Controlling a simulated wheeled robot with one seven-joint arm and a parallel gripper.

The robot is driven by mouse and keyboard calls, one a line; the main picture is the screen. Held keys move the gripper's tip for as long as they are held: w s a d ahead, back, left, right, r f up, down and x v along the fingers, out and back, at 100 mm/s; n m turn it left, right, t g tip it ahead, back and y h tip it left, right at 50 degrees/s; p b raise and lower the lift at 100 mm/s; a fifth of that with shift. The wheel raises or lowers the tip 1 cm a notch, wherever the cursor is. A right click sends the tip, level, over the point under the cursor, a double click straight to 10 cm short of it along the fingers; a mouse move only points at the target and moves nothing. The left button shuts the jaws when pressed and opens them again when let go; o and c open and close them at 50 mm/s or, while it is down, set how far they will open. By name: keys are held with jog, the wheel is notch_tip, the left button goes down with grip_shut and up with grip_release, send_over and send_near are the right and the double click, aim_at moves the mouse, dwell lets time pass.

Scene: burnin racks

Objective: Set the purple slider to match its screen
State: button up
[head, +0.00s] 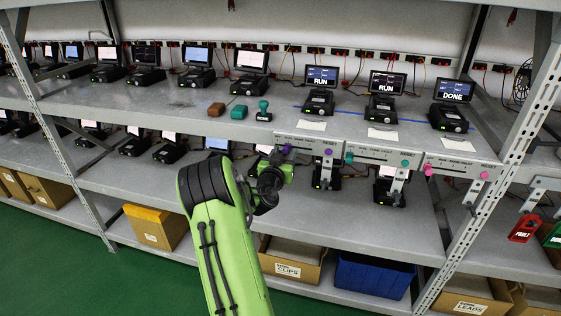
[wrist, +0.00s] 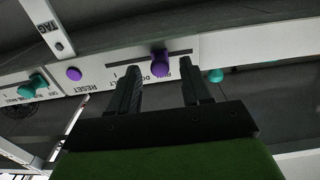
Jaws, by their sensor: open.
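The purple slider (head: 287,149) is a knob on a slotted white panel at the shelf edge, left of a round purple reset button (head: 327,152). The screen above that panel (head: 322,76) reads RUN. In the wrist view, which shows the labels upside down, the purple slider (wrist: 160,62) stands by the DONE label, with RUN on its right and FAULT on its left. My gripper (wrist: 160,82) is open, its two dark fingers pointing at the panel on either side of the knob, with gaps visible. In the head view my gripper (head: 276,162) is just below the knob, partly hidden by my arm.
To the right are panels with a teal slider (head: 349,157) and a pink slider (head: 428,170), under screens reading RUN (head: 388,83) and DONE (head: 453,91). A teal stamp (head: 264,109) stands on the shelf above. Devices and bins fill the lower shelves.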

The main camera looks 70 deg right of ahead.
jog(key=s+a+b, duration=0.2)
jog(key=a+b, duration=0.4)
jog(key=a, duration=0.9)
jog(key=shift+s+a, duration=0.15)
jog(key=shift+s, duration=0.05)
